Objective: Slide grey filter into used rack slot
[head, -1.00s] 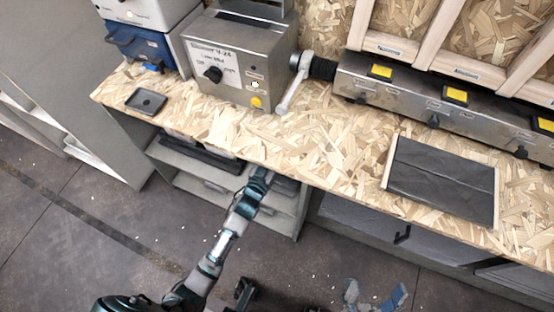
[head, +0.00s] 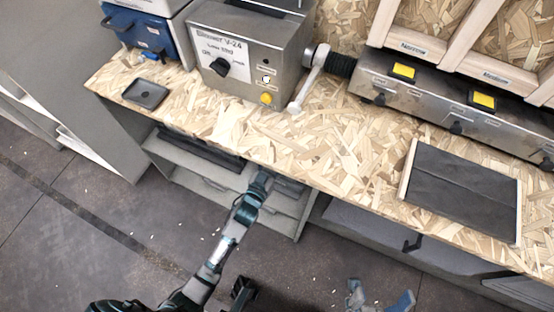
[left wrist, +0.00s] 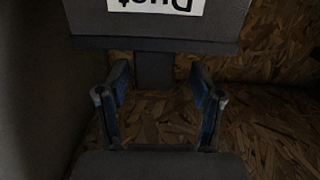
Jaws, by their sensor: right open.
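The grey filter (head: 462,190), a flat dark panel with pale wooden side edges, lies on the right part of the bench top. Grey shelves (head: 215,178) sit under the bench; I cannot tell whether they are the used rack. My left arm reaches to these shelves, its tip partly hidden beneath the bench edge. In the left wrist view, my left gripper (left wrist: 160,95) has its fingers apart with nothing held between them. A dark box with an upside-down "Dust" label (left wrist: 155,5) is just beyond. My right gripper (head: 382,298) is open and empty at the bottom edge, below the bench.
A metal blower box (head: 250,60) with a hose and lever stands at the back. A small black tray (head: 145,94) lies at the left. The middle of the bench (head: 350,150) is clear.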

